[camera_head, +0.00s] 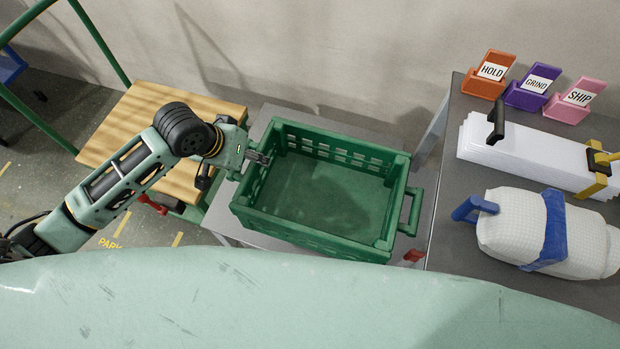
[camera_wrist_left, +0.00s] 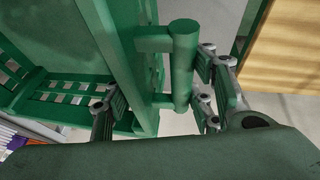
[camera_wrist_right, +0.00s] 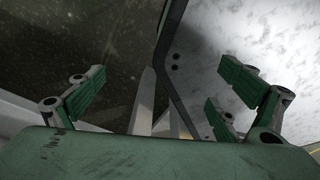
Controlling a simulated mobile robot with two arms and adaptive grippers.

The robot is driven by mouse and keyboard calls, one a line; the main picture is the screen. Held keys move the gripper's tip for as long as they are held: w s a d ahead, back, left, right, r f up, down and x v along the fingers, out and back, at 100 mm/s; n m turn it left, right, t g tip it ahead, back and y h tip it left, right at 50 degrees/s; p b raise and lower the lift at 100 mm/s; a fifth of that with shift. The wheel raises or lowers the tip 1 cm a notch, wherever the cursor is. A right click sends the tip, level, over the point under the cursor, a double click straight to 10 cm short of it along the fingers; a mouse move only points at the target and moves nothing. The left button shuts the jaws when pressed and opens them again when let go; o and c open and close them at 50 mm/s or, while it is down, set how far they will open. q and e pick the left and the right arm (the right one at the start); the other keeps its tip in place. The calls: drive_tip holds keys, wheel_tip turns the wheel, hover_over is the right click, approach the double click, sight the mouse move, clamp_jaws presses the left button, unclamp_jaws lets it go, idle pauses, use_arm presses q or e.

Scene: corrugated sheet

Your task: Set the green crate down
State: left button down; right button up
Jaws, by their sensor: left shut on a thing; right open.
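The green crate (camera_head: 318,190) is open-topped and empty, with slotted walls and a handle at each end. It is level over a low grey surface (camera_head: 365,137); whether it touches it I cannot tell. My left gripper (camera_head: 257,158) is shut on the crate's left handle. In the left wrist view the handle bar (camera_wrist_left: 183,62) stands between its fingers, beside the crate's wall. The crate's right handle (camera_head: 410,210) is free. My right gripper (camera_wrist_right: 160,95) is open and empty in its wrist view; it is not visible in the head view.
A wooden-topped bench (camera_head: 140,98) stands left of the crate. A grey table (camera_head: 455,235) on the right holds a wrapped white bundle (camera_head: 515,228), white sheets (camera_head: 535,155) and orange (camera_head: 488,78), purple (camera_head: 532,88) and pink (camera_head: 575,100) label holders. A wall is behind.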

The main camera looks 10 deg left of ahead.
use_arm(q)
drive_tip(key=w+a+f+b, duration=0.2)
drive_tip(key=w+a+f, duration=0.3)
drive_tip(key=w+f, duration=0.5)
wheel_tip(320, 180, down, 2)
drive_tip(key=shift+a+f, duration=0.1)
drive_tip(key=shift+a, duration=0.1)
use_arm(e)
drive_tip(key=shift+s+d+f, duration=0.1)
drive_tip(key=shift+s+f, duration=0.1)
drive_tip(key=shift+f, duration=0.3)
drive_tip(key=shift+s+d+f, duration=0.1)
drive_tip(key=shift+s+f, duration=0.1)
drive_tip(key=shift+f, duration=0.3)
use_arm(q)
drive_tip(key=c, duration=1.2)
unclamp_jaws()
drive_tip(key=shift+a+f, duration=0.1)
drive_tip(key=shift+f, duration=0.05)
drive_tip(key=o, duration=0.4)
drive_tip(key=shift+s, duration=0.1)
use_arm(e)
drive_tip(key=shift+a, duration=0.2)
use_arm(q)
drive_tip(key=shift+o, duration=0.2)
